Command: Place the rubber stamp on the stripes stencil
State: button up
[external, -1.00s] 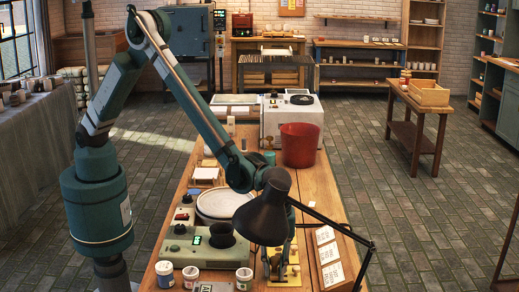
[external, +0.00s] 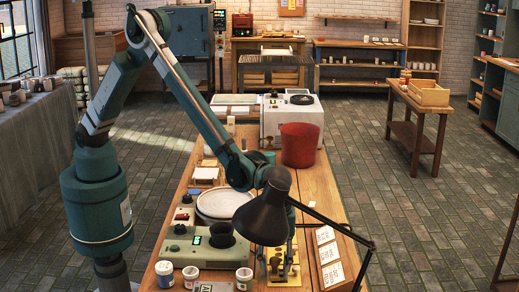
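My gripper (external: 277,262) hangs low over a yellow board (external: 291,279) at the front of the workbench, partly hidden behind a black lamp shade. Small dark, stamp-like shapes stand on the board at and below the fingers. I cannot tell which is the rubber stamp, or whether the fingers hold one. White cards with dark markings (external: 325,236) lie in a wooden tray right of the board. I cannot make out which, if any, is the stripes stencil.
The lamp (external: 263,217) and its thin arm cross in front of my gripper. A round white plate (external: 222,203) lies behind a green control box (external: 200,247). Several paint cups (external: 191,277) line the front left. A red bucket (external: 299,145) stands farther back.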

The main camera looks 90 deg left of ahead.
aim_at(275, 259)
notch_tip(275, 259, up, 12)
jog(key=shift+f+p, duration=0.2)
jog(key=shift+p, duration=0.6)
jog(key=shift+a+r, duration=0.1)
jog(key=shift+a+r, duration=0.2)
jog(key=shift+a, duration=0.05)
jog(key=s+a+r+n+t, duration=0.1)
jog(key=s+a+r+n, duration=0.2)
jog(key=a+r, duration=0.5)
jog(key=s+a+r+n+t+h, duration=0.1)
jog(key=s+a+r+n, duration=0.3)
jog(key=a, duration=0.7)
jog(key=s+a+r+n+t, duration=0.1)
jog(key=s+a+r, duration=0.2)
jog(key=a+r, duration=0.55)
jog(key=s+a+n+t+y, duration=0.1)
jog(key=s+a+n+t, duration=0.3)
jog(key=s+a+n, duration=0.6)
jog(key=shift+s+a+f, duration=0.35)
jog(key=shift+s+a, duration=5.55)
jog(key=shift+s, duration=0.45)
